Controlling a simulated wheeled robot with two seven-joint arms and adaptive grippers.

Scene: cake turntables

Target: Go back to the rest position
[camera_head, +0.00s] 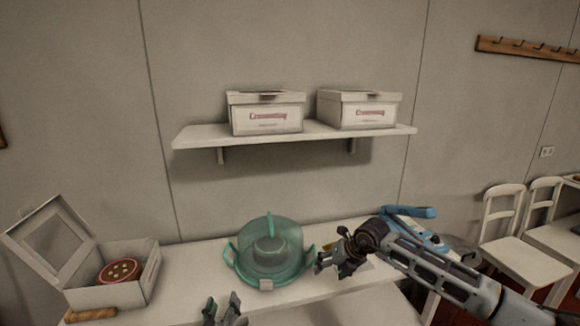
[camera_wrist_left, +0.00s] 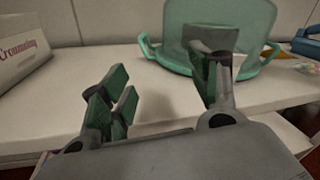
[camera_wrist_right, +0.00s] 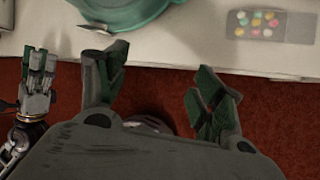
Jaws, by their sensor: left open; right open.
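My left gripper (camera_head: 222,308) is open and empty at the bottom of the head view, in front of the table's front edge. It also shows in the left wrist view (camera_wrist_left: 165,88) and at the left of the right wrist view (camera_wrist_right: 38,72). My right gripper (camera_head: 338,250) is open and empty, just right of the teal turntable (camera_head: 285,262) in the head view. In the right wrist view its fingers (camera_wrist_right: 158,88) are spread above the red floor by the table edge. The teal turntable carries a clear teal dome.
An open white box (camera_head: 105,295) with a red round cake (camera_head: 119,271) stands at the table's left, a wooden-handled tool (camera_head: 92,314) before it. A blue appliance (camera_head: 408,212) stands at the right. A tray of colored pieces (camera_wrist_right: 292,27) lies nearby. Two closed boxes are on the shelf (camera_head: 200,137).

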